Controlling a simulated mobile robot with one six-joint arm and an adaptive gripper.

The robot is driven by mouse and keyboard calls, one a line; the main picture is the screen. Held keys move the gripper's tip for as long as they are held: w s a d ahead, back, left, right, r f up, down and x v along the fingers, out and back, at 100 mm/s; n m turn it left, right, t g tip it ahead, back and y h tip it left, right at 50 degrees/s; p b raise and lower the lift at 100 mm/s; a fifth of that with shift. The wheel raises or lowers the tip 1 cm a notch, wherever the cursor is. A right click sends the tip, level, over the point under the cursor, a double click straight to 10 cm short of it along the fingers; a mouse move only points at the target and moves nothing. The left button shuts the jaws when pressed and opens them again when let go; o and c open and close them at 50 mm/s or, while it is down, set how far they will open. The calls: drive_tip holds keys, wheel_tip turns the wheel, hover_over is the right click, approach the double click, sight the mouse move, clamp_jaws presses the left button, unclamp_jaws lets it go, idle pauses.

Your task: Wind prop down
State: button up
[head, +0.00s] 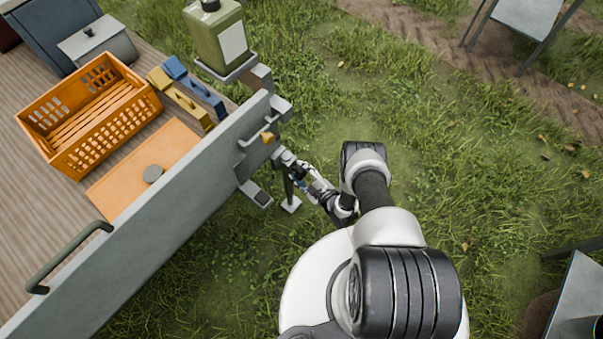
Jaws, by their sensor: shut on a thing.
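The prop (288,188) is a dark upright leg with a pale square foot (291,204), beside the end of the grey trailer side. Whether the foot touches the grass cannot be told from above. My gripper (290,163) is at the top of the prop, shut on its crank handle. The fingers and most of the handle are small and partly hidden by my wrist.
The trailer's grey side panel (150,215) runs along the left, with a dark rail handle (70,258). On the deck are an orange crate (62,150) and an orange board (122,192). A green canister (217,40) stands at the corner.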

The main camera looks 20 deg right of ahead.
idle(0.3)
drive_tip(key=o, duration=1.1)
drive_tip(key=shift+v, duration=6)
